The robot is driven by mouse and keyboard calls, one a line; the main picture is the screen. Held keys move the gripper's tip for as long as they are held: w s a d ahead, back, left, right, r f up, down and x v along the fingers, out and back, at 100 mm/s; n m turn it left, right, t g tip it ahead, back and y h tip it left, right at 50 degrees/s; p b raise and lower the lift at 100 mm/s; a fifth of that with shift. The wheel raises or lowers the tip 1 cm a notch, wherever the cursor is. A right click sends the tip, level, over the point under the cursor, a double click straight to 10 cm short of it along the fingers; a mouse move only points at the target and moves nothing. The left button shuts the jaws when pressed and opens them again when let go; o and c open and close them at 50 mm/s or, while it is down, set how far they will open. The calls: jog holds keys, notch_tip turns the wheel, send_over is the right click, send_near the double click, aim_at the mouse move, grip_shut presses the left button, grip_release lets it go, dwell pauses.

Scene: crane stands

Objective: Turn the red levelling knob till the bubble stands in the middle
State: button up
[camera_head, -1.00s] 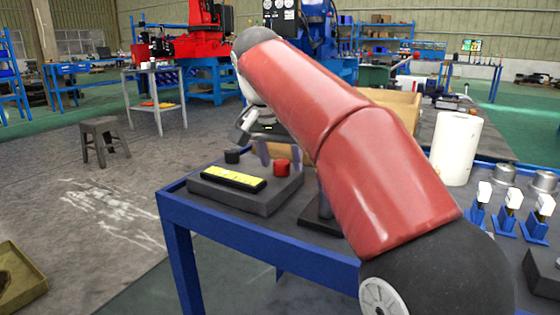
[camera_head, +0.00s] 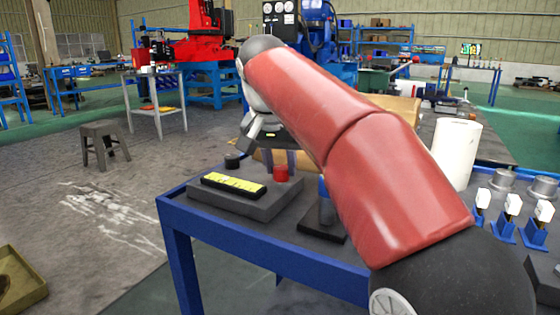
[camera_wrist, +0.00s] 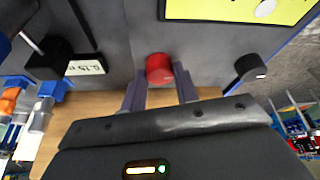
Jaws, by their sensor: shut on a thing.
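The red levelling knob (camera_head: 281,173) stands at the back right of a grey block (camera_head: 258,208) on the blue bench. A yellow level vial (camera_head: 233,184) in a black frame lies along the block's front. My gripper (camera_head: 281,160) reaches down from behind, and its two fingers are shut on the red knob. The wrist view shows the knob (camera_wrist: 159,68) between the fingers. There the yellow vial (camera_wrist: 210,10) is cut off by the top edge, with a pale oval bubble (camera_wrist: 265,8) in it. I cannot tell how far the bubble is from the middle.
A black knob (camera_head: 232,160) stands at the block's back left. A dark stand with a blue part (camera_head: 323,188) is right of the block, partly behind my arm. A white roll (camera_head: 456,153) and several blue holders with white tops (camera_head: 504,230) are further right.

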jog(key=n+y+p, duration=0.1)
jog(key=n, duration=0.1)
jog(key=n+y+p, duration=0.1)
jog(key=n, duration=0.1)
jog(key=n+p, duration=0.1)
jog(key=n, duration=0.1)
jog(key=shift+d+r+n+y, duration=0.15)
jog(key=shift+d+n+y, duration=0.15)
jog(key=shift+n+y, duration=0.1)
jog(key=n+p, duration=0.1)
jog(key=n, duration=0.1)
jog(key=n+y+p, duration=0.1)
jog(key=n, duration=0.1)
jog(key=shift+d+y+p, duration=0.1)
jog(key=shift+y+p, duration=0.2)
jog(key=shift+w+n+g+y+p, duration=0.1)
jog(key=shift+n+g+y+p, duration=0.3)
jog(key=shift+n, duration=0.9)
jog(key=o, duration=1)
jog(key=p+v, duration=0.1)
jog(key=v, duration=0.6)
jog(key=shift+d+r+p, duration=0.1)
jog(key=shift+r+p, duration=0.15)
jog(key=shift+p, duration=0.05)
